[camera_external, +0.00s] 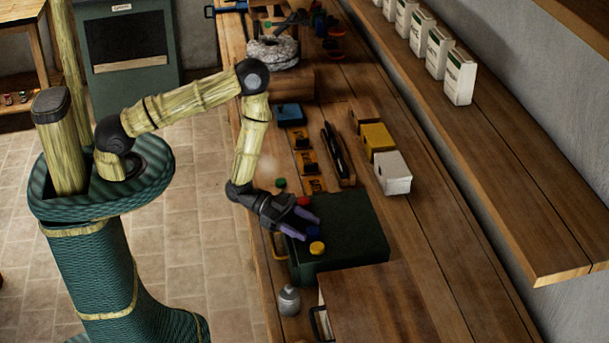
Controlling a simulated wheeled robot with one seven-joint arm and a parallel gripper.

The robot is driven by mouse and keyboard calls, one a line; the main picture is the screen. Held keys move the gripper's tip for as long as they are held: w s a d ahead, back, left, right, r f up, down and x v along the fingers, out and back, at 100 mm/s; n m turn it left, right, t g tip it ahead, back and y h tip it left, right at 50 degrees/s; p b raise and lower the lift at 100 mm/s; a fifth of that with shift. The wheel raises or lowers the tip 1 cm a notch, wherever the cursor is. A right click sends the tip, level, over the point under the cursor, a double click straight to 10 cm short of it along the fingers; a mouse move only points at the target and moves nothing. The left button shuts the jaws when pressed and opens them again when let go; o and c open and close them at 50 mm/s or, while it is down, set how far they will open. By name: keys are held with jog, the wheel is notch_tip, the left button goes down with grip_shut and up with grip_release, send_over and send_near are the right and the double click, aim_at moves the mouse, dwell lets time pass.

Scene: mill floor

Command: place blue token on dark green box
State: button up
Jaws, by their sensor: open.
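The dark green box (358,228) lies on the wooden bench. The blue token (313,231) appears to be on top of the box near its left side, partly hidden by my gripper. My gripper (312,229) has purple fingers spread apart, low over the left part of the box and right by the blue token. I cannot tell whether the fingers touch it. Nothing is visibly held.
A yellow token (317,247) sits in front of the blue one. A red token (304,201) and a green token (280,183) are behind. A grey bottle (289,301) and a wooden box (375,300) stand in front. A shelf (500,170) overhangs the right.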

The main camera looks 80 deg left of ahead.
jog(key=b+v, duration=0.1)
jog(key=v, duration=0.9)
jog(key=shift+r+b, duration=0.25)
jog(key=shift+b, duration=0.15)
jog(key=shift+p+v, duration=0.8)
jog(key=shift+p, duration=0.2)
jog(key=shift+f, duration=0.15)
jog(key=shift+w, duration=0.1)
